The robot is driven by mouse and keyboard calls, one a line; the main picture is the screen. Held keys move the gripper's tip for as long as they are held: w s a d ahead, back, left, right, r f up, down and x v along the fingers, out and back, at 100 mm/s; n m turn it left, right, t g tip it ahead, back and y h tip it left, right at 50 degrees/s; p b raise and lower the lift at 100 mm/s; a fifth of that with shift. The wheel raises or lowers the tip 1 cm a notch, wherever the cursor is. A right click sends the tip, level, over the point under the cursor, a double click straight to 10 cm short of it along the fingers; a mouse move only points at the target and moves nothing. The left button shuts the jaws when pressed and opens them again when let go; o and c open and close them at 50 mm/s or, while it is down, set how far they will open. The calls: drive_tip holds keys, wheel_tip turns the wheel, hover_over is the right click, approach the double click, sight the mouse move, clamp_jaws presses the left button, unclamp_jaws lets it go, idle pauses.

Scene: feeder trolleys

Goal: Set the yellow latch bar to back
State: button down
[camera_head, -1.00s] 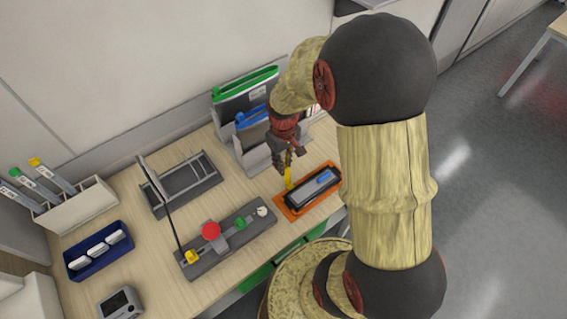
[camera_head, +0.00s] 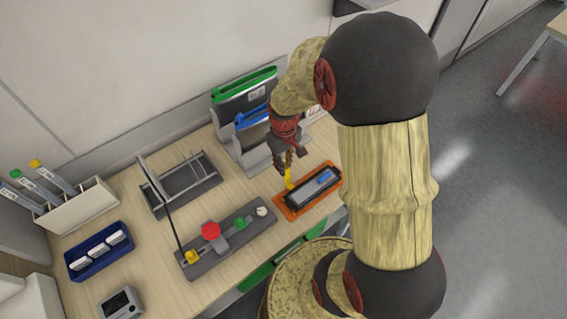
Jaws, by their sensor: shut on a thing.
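The yellow latch bar (camera_head: 289,181) shows as a short upright yellow piece at the left end of the dark device on the orange tray (camera_head: 283,206). My gripper (camera_head: 288,166) points down from above and is shut on the upper part of the yellow bar. The fingers cover part of the bar, so its exact tilt is hard to tell.
A grey panel (camera_head: 222,250) with a red knob (camera_head: 211,230) and a yellow block lies to the left. Folders in a grey holder (camera_head: 243,143) stand close behind my gripper. A wire rack (camera_head: 183,190) and a blue tray (camera_head: 72,272) stand further left.

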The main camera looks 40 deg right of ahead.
drive_tip(key=shift+s+f, duration=0.15)
drive_tip(key=shift+s, duration=0.1)
idle(0.4)
drive_tip(key=shift+s+a, duration=0.1)
drive_tip(key=shift+s, duration=0.1)
drive_tip(key=c, duration=1.8)
unclamp_jaws()
drive_tip(key=shift+w, duration=0.15)
drive_tip(key=shift+o, duration=0.2)
drive_tip(key=shift+r, duration=0.2)
wheel_tip(320, 180, up, 12)
